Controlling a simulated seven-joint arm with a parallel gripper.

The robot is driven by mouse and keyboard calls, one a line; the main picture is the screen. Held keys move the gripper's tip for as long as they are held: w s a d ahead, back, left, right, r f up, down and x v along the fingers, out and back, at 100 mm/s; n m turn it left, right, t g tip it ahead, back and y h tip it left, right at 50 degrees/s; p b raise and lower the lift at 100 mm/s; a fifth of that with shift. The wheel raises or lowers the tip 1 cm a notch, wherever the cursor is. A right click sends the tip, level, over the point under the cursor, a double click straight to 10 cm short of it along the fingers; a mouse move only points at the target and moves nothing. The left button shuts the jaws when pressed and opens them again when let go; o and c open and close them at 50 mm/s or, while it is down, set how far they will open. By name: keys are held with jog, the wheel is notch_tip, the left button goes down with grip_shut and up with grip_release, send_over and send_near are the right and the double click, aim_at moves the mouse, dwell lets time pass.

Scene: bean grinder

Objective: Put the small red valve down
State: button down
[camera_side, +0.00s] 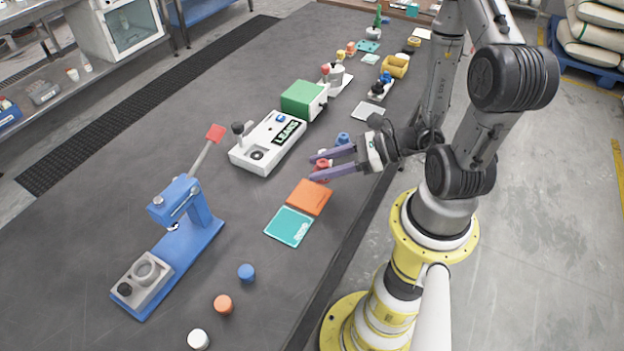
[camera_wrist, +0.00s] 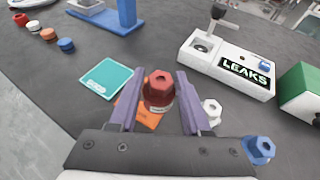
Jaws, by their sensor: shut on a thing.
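The small red valve (camera_wrist: 158,88) has a hex top and sits between my gripper's two purple fingers in the wrist view. In the side view the red valve (camera_side: 322,164) shows between the fingertips of my gripper (camera_side: 318,165), which is shut on it. The valve is beside the far edge of the orange mat (camera_side: 309,196) in the side view. In the wrist view it covers part of the orange mat (camera_wrist: 148,118). I cannot tell whether its base touches the table.
A white valve (camera_wrist: 211,108) and a blue valve (camera_wrist: 259,149) stand close to my gripper. A teal mat (camera_side: 289,226) adjoins the orange one. The white LEAKS box (camera_side: 267,143) and a blue press (camera_side: 180,245) stand left. Bare table lies between them.

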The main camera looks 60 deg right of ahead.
aim_at(310, 196)
jog(key=r+n+g+y, duration=0.2)
jog(key=w+a+n+g+y, duration=0.1)
jog(key=n, duration=0.1)
jog(key=shift+r+y, duration=0.3)
jog(key=shift+r, duration=0.1)
jog(key=n+g+y, duration=0.1)
jog(key=r+n+g, duration=0.1)
jog(key=shift+a+n+g+y, duration=0.4)
jog(key=shift+n+g+y, duration=0.5)
jog(key=shift+n+g, duration=0.4)
jog(key=shift+w+a+f, duration=0.1)
jog(key=shift+a+f, duration=0.1)
jog(key=shift+f, duration=1.05)
jog(key=shift+w+a+f, duration=0.1)
jog(key=shift+a+f, duration=0.05)
jog(key=shift+f, duration=1.1)
jog(key=shift+w+a+f, duration=0.1)
jog(key=shift+a+f, duration=0.1)
jog(key=shift+f, duration=1.05)
jog(key=shift+f, duration=0.1)
jog(key=shift+c, duration=1.8)
grip_release()
